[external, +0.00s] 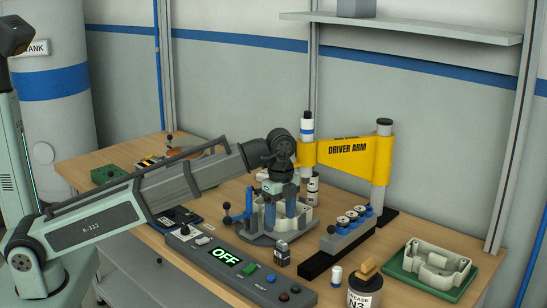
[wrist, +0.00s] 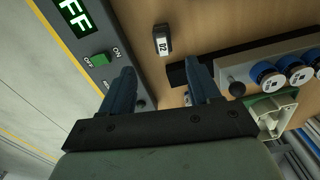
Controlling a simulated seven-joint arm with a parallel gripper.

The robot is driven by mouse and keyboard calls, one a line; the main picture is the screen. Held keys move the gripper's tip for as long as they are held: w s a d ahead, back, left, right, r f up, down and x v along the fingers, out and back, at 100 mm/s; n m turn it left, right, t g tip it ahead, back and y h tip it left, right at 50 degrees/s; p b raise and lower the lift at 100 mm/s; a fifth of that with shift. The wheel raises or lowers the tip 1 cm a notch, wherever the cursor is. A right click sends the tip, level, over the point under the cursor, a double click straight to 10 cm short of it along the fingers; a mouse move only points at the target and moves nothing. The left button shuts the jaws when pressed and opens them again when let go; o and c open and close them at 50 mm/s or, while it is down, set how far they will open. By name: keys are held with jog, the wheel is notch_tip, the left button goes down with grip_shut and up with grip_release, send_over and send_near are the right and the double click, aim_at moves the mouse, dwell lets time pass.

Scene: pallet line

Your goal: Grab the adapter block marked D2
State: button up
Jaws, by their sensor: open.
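The adapter block (wrist: 162,40) is a small dark block with a white label reading D2. It stands on the wooden bench, ahead of my fingertips in the wrist view and roughly in line with the space between them. In the external view a small dark block with a pale label (external: 282,254), which looks like the same one, stands just right of the control box. My gripper (wrist: 160,77) is open, with two blue fingers apart and nothing between them. In the external view my gripper (external: 280,213) points down above a grey fixture, behind the block.
The control box (external: 225,257) with an OFF display lies left of the block. A black-and-grey rack (external: 318,262) with several blue-and-white cylinders is close on its right. A jar (external: 363,293), a small white-and-blue cylinder (external: 337,276) and a green tray (external: 400,283) stand further right.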

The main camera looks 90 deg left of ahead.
aim_at(282, 253)
notch_tip(282, 253, down, 7)
jog(key=shift+f, duration=0.15)
jog(key=shift+w+f, duration=0.2)
jog(key=shift+f, duration=2.9)
jog(key=shift+c, duration=0.2)
jog(key=c, duration=1)
